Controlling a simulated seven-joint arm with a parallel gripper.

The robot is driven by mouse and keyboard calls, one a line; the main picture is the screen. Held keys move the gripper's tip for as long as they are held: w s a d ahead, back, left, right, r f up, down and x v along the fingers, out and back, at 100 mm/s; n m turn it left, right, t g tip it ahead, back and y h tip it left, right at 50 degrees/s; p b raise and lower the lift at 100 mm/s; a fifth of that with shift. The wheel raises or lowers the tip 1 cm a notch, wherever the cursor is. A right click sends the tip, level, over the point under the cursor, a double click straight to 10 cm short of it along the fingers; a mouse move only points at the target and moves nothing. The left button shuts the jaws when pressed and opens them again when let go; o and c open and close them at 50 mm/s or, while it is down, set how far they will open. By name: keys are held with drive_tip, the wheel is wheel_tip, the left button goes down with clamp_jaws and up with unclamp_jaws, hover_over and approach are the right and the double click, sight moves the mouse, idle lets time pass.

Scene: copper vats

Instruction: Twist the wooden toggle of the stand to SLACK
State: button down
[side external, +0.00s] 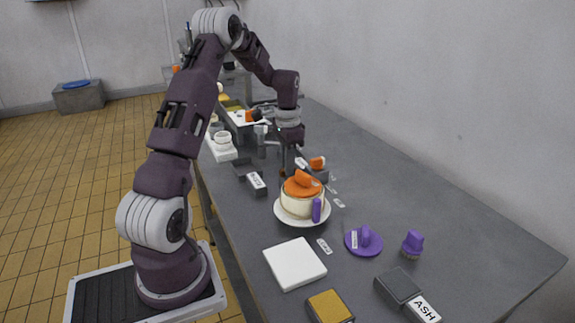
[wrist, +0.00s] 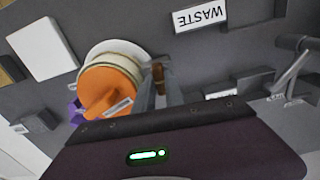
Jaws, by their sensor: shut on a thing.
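A small brown wooden piece, which looks like the toggle (wrist: 158,73), sits between my fingertips in the wrist view. My gripper (wrist: 159,82) is shut on it, one grey finger on each side. In the side view my gripper (side external: 287,165) points down behind the orange-topped pot. Its fingers and the toggle are small there and partly hidden by the pot. I cannot make out the stand itself around the toggle, nor any SLACK marking, nor which way the toggle points.
The orange-lidded cream pot (side external: 299,203) stands on a white plate close to my fingers. A WASTE label (wrist: 201,16) lies nearby. A white square (side external: 295,263), a purple lid (side external: 362,241), a purple brush (side external: 412,242) and an ASH tray (side external: 398,286) are nearer. The right of the bench is clear.

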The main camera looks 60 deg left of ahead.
drive_tip(key=shift+n, duration=0.6)
drive_tip(key=c, duration=1.7)
unclamp_jaws()
wheel_tip(320, 180, up, 7)
drive_tip(key=shift+r, duration=0.1)
